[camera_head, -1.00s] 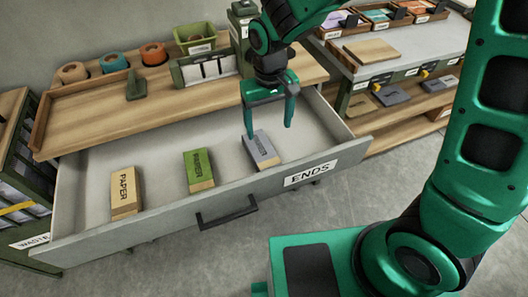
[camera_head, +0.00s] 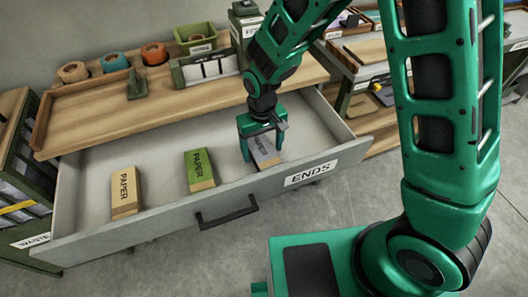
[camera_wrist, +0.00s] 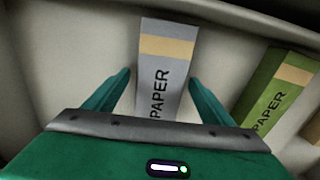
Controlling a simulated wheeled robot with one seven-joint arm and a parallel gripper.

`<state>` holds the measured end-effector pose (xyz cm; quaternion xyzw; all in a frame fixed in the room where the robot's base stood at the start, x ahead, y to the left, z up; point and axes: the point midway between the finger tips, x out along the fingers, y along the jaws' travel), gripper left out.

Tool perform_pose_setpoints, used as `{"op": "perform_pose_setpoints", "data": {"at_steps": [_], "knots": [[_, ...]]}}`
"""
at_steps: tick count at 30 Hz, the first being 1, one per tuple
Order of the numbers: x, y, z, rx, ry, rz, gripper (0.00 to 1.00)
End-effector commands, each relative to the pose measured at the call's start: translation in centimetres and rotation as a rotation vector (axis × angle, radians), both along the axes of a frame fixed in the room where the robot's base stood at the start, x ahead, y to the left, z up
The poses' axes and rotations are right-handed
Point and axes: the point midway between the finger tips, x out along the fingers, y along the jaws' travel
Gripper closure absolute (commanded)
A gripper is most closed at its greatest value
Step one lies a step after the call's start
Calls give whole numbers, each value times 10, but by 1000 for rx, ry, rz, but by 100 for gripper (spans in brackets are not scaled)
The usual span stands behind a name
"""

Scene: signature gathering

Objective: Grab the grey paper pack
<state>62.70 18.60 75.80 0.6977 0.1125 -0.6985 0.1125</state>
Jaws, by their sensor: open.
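The grey paper pack (camera_head: 265,151) lies at the right of the open drawer, partly hidden behind my gripper in the head view. In the wrist view the grey pack (camera_wrist: 167,70) lies between my two fingers, its "PAPER" lettering visible. My gripper (camera_head: 263,154) is open and lowered over the pack, one finger on each side. In the wrist view a gap shows between the pack and each finger of my gripper (camera_wrist: 161,88). How far the fingertips are above the drawer floor is hard to tell.
A green paper pack (camera_head: 199,170) lies left of the grey one, and a tan paper pack (camera_head: 125,192) lies further left. The drawer front (camera_head: 160,226), labelled ENDS, is close to the packs. The wooden tabletop (camera_head: 140,119) is behind the drawer.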

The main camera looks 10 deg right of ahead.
Motion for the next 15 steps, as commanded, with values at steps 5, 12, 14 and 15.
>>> {"op": "perform_pose_setpoints", "data": {"at_steps": [5,12,14,15], "knots": [[0,0,-10,0,0,0,23],[0,0,-10,0,0,-1,35],[0,0,-10,0,0,-1,50],[0,0,-9,0,0,-1,59]]}}
